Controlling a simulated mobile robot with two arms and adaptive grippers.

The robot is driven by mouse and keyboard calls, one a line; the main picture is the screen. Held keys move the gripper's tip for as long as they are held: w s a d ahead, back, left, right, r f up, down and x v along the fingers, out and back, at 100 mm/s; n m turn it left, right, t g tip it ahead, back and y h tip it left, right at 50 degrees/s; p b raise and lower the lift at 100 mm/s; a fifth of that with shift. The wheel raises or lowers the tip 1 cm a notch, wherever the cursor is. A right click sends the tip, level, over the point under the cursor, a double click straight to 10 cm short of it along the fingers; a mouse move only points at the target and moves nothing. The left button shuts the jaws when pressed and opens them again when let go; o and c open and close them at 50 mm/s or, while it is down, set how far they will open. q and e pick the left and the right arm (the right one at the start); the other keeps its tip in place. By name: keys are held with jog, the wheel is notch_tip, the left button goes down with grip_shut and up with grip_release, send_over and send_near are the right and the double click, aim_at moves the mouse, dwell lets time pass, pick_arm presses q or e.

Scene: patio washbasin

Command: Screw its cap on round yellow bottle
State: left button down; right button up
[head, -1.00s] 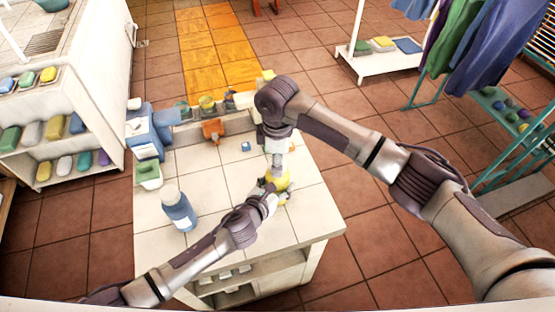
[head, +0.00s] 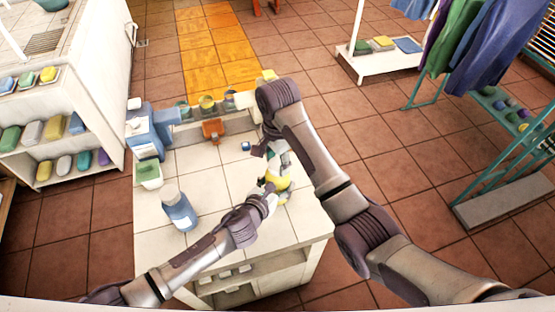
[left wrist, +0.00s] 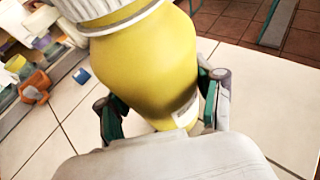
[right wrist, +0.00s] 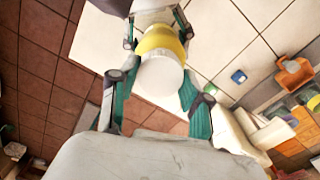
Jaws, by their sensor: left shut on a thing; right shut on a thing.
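The round yellow bottle (head: 279,182) stands near the right edge of the white tiled table. It fills the left wrist view (left wrist: 150,65). My left gripper (head: 270,191) is shut around its body; its teal fingers (left wrist: 165,115) are on both sides. A white cap (right wrist: 160,75) sits at the top of the bottle, in line with it, and also shows in the left wrist view (left wrist: 105,14). My right gripper (right wrist: 158,92) is shut on the cap from above. In the head view my right gripper (head: 280,156) partly hides the cap. How tightly the cap is seated cannot be seen.
A blue bottle (head: 179,212) stands at the table's left front. A green-and-white container (head: 149,174), a blue dispenser (head: 148,130), an orange item (head: 212,131) and a small blue cube (head: 245,146) are farther back. The middle tiles (head: 210,173) are clear.

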jog(key=o, duration=0.7)
jog(key=r, duration=0.4)
jog(key=shift+w, duration=0.25)
jog(key=shift+s+r, duration=0.25)
jog(key=shift+r, duration=0.05)
jog(key=shift+c, duration=0.5)
